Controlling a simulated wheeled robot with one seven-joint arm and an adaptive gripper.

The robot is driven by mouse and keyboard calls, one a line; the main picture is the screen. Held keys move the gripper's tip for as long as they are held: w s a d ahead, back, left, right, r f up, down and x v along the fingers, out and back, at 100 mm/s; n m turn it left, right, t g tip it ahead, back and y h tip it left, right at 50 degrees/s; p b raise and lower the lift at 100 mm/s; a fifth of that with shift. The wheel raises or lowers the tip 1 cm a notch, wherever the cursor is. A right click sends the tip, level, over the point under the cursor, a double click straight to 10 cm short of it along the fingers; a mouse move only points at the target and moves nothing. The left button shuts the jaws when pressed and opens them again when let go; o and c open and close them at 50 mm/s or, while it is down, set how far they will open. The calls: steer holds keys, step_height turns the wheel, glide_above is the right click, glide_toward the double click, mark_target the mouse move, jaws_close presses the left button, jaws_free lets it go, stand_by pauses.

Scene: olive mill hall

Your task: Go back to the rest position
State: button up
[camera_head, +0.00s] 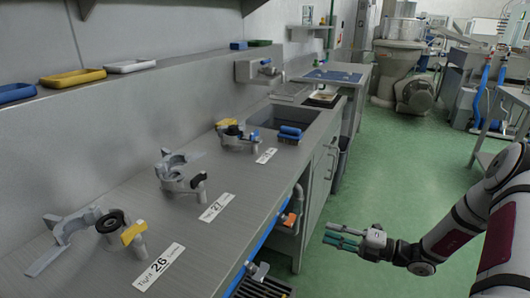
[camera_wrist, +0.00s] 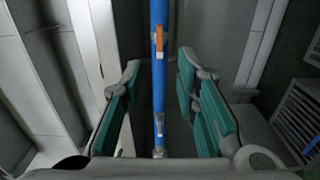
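My gripper (camera_head: 332,236) is in the head view at the right, held out over the green floor beside the counter front, below the counter top. Its fingers point left toward the counter. In the wrist view the two fingers with green pads (camera_wrist: 160,108) stand apart, with nothing held.
A blue brush (camera_head: 290,133) lies by the sink (camera_head: 285,117). Pipework runs under the counter edge. The green floor (camera_head: 385,160) is open beyond my arm.

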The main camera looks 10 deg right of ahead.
steer(key=s+a+r+n+g+h, duration=0.2)
steer(key=s+a+r+n+g, duration=0.45)
steer(key=r+n, duration=0.35)
steer(key=s+a+r+n+g+h, duration=0.2)
steer(key=s+a+r+n+g, duration=0.4)
steer(key=r+n, duration=0.45)
steer(key=s+d+r+n+t+h, duration=0.1)
steer(key=s+r+n+t+h, duration=0.3)
steer(key=s+n, duration=0.7)
steer(key=s+r+n+g+h, duration=0.1)
steer(key=s+r+n+h, duration=0.1)
steer(key=s+n+h, duration=0.7)
step_height(320, 180, up, 14)
steer(key=s+n+t+y+p, duration=0.1)
steer(key=n+t+y+p, duration=0.1)
steer(key=p, duration=1)
steer(key=shift+s+d+n+t+p, duration=0.25)
steer(key=shift+d+n+t+p, duration=0.1)
steer(key=shift+t, duration=0.2)
steer(key=shift+a, duration=0.1)
